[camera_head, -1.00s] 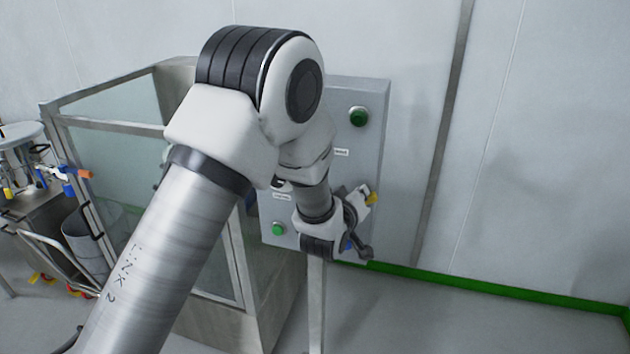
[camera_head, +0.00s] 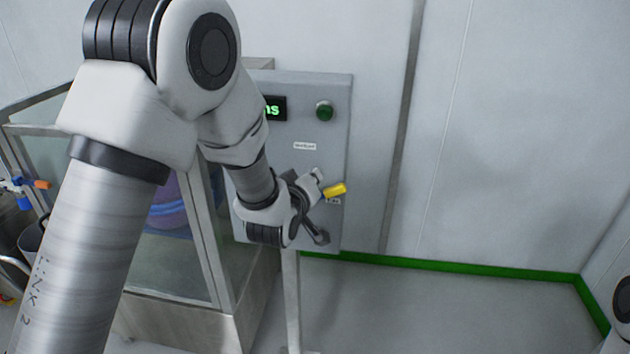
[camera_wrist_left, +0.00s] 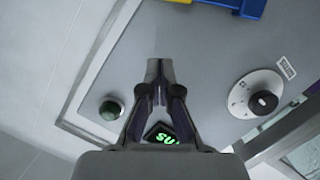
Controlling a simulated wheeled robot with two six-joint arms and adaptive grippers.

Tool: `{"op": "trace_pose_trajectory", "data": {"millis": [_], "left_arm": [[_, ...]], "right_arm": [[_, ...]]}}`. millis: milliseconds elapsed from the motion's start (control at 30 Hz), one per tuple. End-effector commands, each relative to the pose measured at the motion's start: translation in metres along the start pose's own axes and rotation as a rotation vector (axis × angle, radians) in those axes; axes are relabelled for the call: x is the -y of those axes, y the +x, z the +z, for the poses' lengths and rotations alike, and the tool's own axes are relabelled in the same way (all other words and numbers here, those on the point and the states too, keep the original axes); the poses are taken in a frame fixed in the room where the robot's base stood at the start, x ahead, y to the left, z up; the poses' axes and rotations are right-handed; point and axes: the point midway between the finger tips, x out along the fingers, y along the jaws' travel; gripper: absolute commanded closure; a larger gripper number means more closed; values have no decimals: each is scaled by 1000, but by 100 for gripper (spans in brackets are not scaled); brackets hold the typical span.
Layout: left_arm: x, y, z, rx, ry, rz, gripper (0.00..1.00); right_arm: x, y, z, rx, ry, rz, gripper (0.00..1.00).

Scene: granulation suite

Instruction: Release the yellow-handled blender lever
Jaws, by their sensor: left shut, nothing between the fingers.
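The yellow lever handle (camera_head: 335,190) shows at the lower right of the grey control panel (camera_head: 318,90). In the left wrist view its yellow grip (camera_wrist_left: 252,8) and a blue part (camera_wrist_left: 222,4) are at the top edge, partly cut off. My left gripper (camera_head: 308,198) is beside the handle on its left in the head view; part of the lever may be hidden behind it. In the left wrist view my left gripper (camera_wrist_left: 160,70) is shut and empty over bare panel, clear of the yellow grip. My right gripper is out of view.
The panel carries a green button (camera_head: 324,110), a lit display (camera_head: 275,107) and a dial (camera_wrist_left: 254,94). A glass-sided metal enclosure (camera_head: 205,235) stands to the left. A post (camera_head: 291,300) is under the panel. Floor to the right is clear.

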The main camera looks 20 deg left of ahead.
Motion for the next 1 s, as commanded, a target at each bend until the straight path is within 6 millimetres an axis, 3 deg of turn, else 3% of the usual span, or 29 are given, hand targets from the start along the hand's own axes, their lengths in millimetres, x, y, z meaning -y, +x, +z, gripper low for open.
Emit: {"op": "trace_pose_trajectory", "data": {"millis": [33,200,333,867,967,1000], "left_arm": [[2,-11,4,-1,2,1,100],[0,-46,3,-2,2,2,100],[-1,-59,1,-2,1,2,100],[0,-61,1,0,1,0,100],[13,-58,19,34,3,-26,100],[25,-55,34,62,4,-49,100]], "right_arm": [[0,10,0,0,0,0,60],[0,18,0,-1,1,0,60],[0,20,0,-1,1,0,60],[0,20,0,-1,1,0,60],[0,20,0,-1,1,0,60],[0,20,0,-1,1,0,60]]}}
